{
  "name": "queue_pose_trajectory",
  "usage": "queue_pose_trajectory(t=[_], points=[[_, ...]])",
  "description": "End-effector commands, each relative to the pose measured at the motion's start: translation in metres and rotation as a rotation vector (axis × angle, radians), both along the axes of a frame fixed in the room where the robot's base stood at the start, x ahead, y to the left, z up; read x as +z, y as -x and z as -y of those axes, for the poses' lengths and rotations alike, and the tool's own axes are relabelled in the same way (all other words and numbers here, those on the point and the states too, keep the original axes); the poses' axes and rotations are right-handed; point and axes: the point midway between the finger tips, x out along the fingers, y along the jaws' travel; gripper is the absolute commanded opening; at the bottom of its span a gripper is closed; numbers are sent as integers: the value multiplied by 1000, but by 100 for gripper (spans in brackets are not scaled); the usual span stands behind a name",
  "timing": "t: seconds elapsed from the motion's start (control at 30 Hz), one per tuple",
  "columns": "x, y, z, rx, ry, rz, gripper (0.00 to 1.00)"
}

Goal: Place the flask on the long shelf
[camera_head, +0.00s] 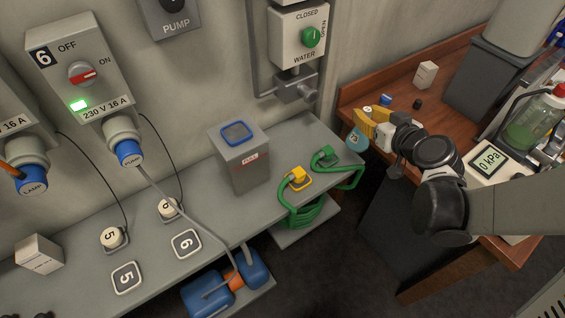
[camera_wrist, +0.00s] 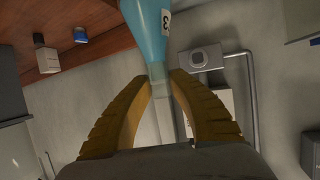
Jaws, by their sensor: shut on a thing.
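The flask (camera_head: 356,141) is light blue and hangs at the end of my gripper (camera_head: 368,124), just past the right end of the long grey shelf (camera_head: 225,210). In the wrist view the flask (camera_wrist: 147,25) carries a white label with a 3. Its pale narrow neck lies between the two yellow fingers of my gripper (camera_wrist: 165,82), which are shut on it. The flask is held in the air, apart from the shelf. My fingers partly hide its neck in the head view.
The shelf bears a grey bin (camera_head: 241,165), yellow (camera_head: 297,176) and green (camera_head: 325,155) hose fittings, plugs, number plates and a white box (camera_head: 39,253). Bare shelf lies left of the bin.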

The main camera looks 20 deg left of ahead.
Motion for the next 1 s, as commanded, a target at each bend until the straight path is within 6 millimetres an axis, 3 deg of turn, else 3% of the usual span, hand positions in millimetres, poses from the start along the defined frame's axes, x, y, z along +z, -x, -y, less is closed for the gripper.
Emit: queue_pose_trajectory(t=[0.03, 0.2, 0.3, 0.4, 0.53, 0.7, 1.0], points=[[-10, 0, -37, 60, -2, 1, 0], [-5, 7, -136, 213, -6, 6, 0], [1, 15, -176, 274, -9, 8, 0], [5, 22, -201, 311, -9, 9, 0], [-6, 25, -214, 329, -10, 9, 0], [-41, 25, -214, 329, -10, 9, 0], [-71, 25, -213, 329, -10, 9, 0]])
